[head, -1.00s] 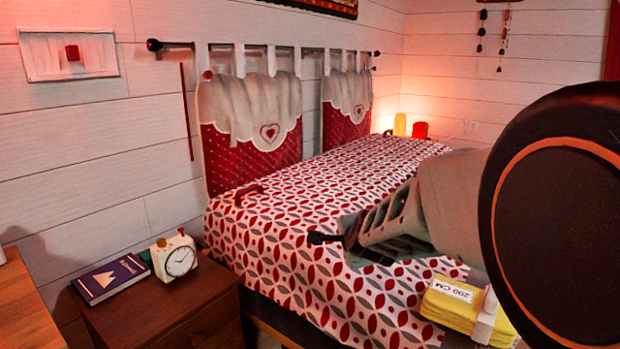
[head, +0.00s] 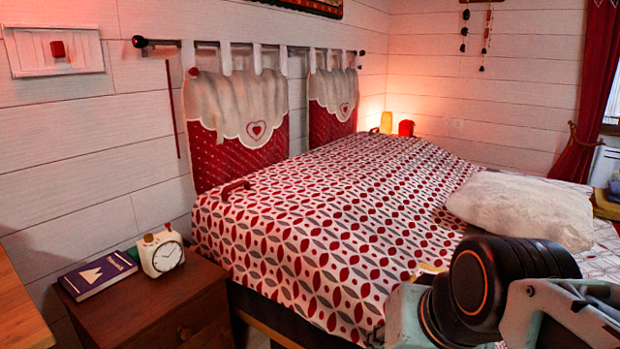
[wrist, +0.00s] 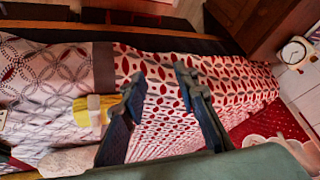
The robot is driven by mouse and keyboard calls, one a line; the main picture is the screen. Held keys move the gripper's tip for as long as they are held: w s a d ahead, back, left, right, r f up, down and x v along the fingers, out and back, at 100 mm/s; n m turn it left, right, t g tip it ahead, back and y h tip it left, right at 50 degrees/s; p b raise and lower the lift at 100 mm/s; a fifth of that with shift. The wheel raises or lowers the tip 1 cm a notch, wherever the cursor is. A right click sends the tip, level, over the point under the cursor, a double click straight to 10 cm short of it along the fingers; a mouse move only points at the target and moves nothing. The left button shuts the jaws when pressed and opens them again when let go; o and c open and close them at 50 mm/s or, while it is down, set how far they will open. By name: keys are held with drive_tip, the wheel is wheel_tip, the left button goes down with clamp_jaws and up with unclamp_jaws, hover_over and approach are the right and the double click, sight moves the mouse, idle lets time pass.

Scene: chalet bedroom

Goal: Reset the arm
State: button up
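My arm (head: 500,290) is folded at the lower right of the head view, in front of the bed. The gripper's fingers cannot be made out there. In the wrist view my gripper (wrist: 158,78) has its two dark fingers well apart. Only the patterned bedspread (wrist: 160,105) shows between them, and nothing is held. The bed (head: 300,235) has a red, grey and white cover.
A nightstand (head: 185,300) at the lower left carries a blue book (head: 97,274) and a cream clock (head: 161,252). A pale pillow (head: 520,208) lies on the bed behind my arm. A yellow item (wrist: 82,112) shows beside one finger in the wrist view.

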drive_tip(key=s+d+n+h+p, duration=0.1)
drive_tip(key=s+d+p, duration=0.1)
drive_tip(key=s, duration=0.2)
wheel_tip(320, 180, up, 37)
drive_tip(key=p, duration=3.6)
drive_tip(key=shift+f+g, duration=0.2)
drive_tip(key=shift+g, duration=0.2)
drive_tip(key=shift+w, duration=0.1)
